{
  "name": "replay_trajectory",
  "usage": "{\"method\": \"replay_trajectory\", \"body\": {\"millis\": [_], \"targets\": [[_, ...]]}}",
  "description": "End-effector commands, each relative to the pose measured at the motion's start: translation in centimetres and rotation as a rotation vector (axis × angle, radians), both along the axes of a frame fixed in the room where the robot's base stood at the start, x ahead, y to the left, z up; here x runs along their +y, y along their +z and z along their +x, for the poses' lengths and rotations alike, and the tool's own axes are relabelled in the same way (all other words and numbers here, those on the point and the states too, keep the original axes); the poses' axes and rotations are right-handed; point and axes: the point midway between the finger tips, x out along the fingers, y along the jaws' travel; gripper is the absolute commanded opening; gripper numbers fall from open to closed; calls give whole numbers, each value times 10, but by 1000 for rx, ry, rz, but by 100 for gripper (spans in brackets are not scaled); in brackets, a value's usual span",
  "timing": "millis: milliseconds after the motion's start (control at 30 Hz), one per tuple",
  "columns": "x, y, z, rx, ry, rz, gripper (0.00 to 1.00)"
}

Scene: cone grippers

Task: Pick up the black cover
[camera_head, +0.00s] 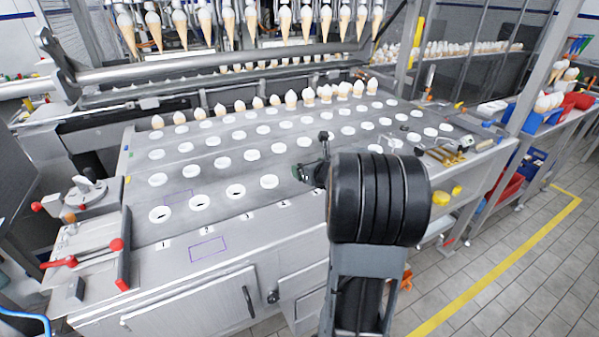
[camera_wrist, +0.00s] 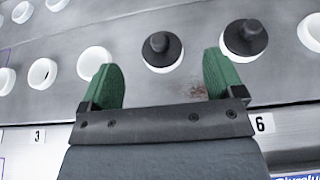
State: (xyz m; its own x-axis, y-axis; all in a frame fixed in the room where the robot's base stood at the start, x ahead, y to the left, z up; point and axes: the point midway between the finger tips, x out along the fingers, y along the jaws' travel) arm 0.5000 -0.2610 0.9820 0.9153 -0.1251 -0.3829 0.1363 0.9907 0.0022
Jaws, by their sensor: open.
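A black cover (camera_wrist: 162,48) with a raised knob sits in a white ring on the steel table in the wrist view. A second black cover (camera_wrist: 246,37) sits in the neighbouring ring to its right. My gripper (camera_wrist: 158,68) is open and empty, with green fingers. The second cover lies outside that finger. In the head view my gripper (camera_head: 309,164) is over the table's near right part, partly behind my arm. The arm hides much there, and I cannot make out the covers clearly.
Rows of white-ringed holes (camera_head: 227,189) cover the steel table. Ice cream cones (camera_head: 240,106) stand along its far row, and more hang above. Red-knobbed levers (camera_head: 117,245) stand at the left. Tiled floor lies right of the table.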

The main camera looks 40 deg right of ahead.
Motion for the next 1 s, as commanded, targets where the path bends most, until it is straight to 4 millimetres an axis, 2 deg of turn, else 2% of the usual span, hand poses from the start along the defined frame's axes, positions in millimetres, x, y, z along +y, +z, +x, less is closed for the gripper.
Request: {"method": "replay_trajectory", "body": {"millis": [167, 533, 867, 1000], "targets": [[-1, -4, 8, 1, 0, 0, 87], [-4, -21, 48, 0, 2, -1, 87], [-6, -23, 52, -1, 0, -2, 87], [-6, -23, 52, -1, 0, -2, 75]]}}
